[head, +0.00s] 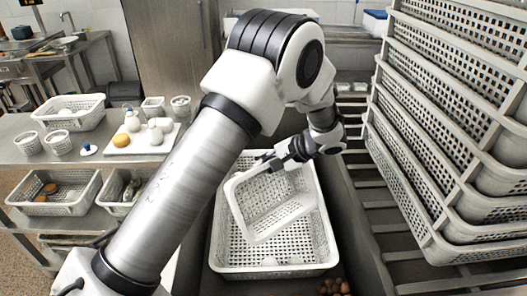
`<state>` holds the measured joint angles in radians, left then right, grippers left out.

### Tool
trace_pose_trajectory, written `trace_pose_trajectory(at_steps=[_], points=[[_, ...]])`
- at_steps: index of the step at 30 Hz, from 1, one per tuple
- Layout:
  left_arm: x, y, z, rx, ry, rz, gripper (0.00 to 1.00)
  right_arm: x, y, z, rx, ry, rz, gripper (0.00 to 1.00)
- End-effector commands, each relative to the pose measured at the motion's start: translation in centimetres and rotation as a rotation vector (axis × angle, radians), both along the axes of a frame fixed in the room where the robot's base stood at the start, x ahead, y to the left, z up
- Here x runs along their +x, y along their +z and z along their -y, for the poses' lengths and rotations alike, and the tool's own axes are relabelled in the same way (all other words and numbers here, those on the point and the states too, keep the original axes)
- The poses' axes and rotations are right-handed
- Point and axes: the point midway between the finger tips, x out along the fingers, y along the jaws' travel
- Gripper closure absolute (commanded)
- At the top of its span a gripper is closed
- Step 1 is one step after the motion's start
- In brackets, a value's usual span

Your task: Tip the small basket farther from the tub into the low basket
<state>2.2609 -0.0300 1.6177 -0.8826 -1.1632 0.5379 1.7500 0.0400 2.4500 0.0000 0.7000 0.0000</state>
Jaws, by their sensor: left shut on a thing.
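My left gripper (272,162) is shut on the rim of a small white perforated basket (268,207). The basket hangs tilted above the white perforated low basket (326,240), which lies below it on a grey surface. The small basket's inside faces the camera and looks empty. My right gripper is not in view. I cannot tell which thing is the tub.
A tall stack of grey perforated crates (450,120) stands on the right. Several brown round things (335,287) lie at the near edge. On the left, a steel table (30,165) carries baskets, small tubs and a white board (118,148) with food.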

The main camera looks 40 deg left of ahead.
Motion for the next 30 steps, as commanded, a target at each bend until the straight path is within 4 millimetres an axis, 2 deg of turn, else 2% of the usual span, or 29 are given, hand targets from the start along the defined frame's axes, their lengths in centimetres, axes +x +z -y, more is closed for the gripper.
trace_pose_trajectory(at_steps=[1, 16, 22, 24, 27, 30], points=[[0.0, 1.0, -0.1, -0.039, 0.002, -0.011, 1.0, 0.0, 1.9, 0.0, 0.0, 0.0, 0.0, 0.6], [0.0, 1.7, -0.1, -0.452, 0.003, -0.112, 1.0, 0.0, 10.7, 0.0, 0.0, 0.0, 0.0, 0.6], [0.0, 2.1, -0.2, -0.688, 0.007, -0.167, 1.0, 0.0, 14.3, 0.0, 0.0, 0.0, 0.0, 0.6], [0.1, 1.8, -0.3, -0.821, 0.009, -0.199, 1.0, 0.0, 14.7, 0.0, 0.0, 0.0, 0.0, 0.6], [0.0, 1.2, -0.2, -0.973, 0.007, -0.239, 1.0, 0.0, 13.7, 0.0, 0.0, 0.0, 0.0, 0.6], [0.0, 1.5, -0.1, -1.026, 0.001, -0.255, 1.0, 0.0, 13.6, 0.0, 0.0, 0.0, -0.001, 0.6]])
